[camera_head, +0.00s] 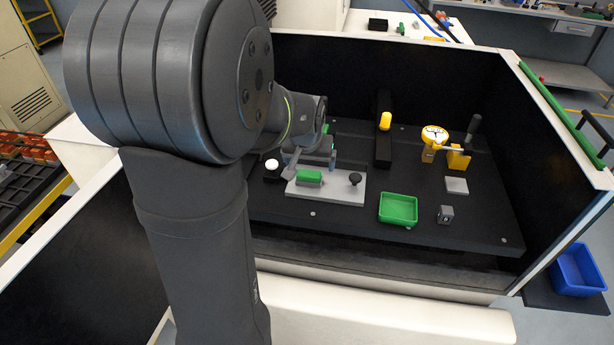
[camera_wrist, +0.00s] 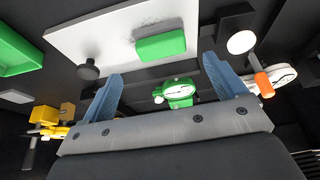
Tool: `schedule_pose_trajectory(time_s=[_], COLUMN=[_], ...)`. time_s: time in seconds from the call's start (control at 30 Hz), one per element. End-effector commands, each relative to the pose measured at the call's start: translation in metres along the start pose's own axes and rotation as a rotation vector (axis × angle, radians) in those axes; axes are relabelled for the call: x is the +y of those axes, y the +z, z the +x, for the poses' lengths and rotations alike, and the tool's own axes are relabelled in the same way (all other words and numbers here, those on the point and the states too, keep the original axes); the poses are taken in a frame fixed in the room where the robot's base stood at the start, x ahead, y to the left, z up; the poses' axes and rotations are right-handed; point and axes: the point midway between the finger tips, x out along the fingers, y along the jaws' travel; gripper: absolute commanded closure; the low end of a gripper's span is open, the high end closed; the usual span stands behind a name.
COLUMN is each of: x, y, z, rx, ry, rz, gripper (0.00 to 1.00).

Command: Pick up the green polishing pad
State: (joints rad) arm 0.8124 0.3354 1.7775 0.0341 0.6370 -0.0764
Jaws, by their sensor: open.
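The green polishing pad (camera_head: 310,176) is a small green block lying on a light grey plate (camera_head: 340,193) in the head view. In the wrist view the pad (camera_wrist: 161,43) lies on the plate's near edge, beyond my fingertips. My gripper (camera_wrist: 162,67) is open, with its two blue fingers wide apart and nothing between them. The pad shows between and ahead of the fingertips, apart from both. In the head view my arm hides much of the gripper, just behind the pad.
A black knob (camera_head: 354,178) stands on the same plate. A green tray (camera_head: 398,221) and a small grey block (camera_head: 445,214) are to the right. A black block with a white disc (camera_head: 271,164) is left of the plate. A green gauge (camera_wrist: 175,92) shows beyond my gripper.

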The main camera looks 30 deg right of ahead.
Motion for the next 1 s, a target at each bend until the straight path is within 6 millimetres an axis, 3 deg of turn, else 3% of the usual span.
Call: schedule_pose_trajectory(time_s=[0.4,0.73,0.77,1.0], x=[-0.004,-0.004,-0.004,-0.004], y=[0.012,0.011,0.011,0.011], z=[0.047,0.053,0.053,0.053], rx=[-0.001,0.001,0.001,0.001], ry=[0.0,0.001,0.001,0.001], rz=[0.0,0.0,0.0,0.0], gripper=[0.11,0.11,0.13,0.59])
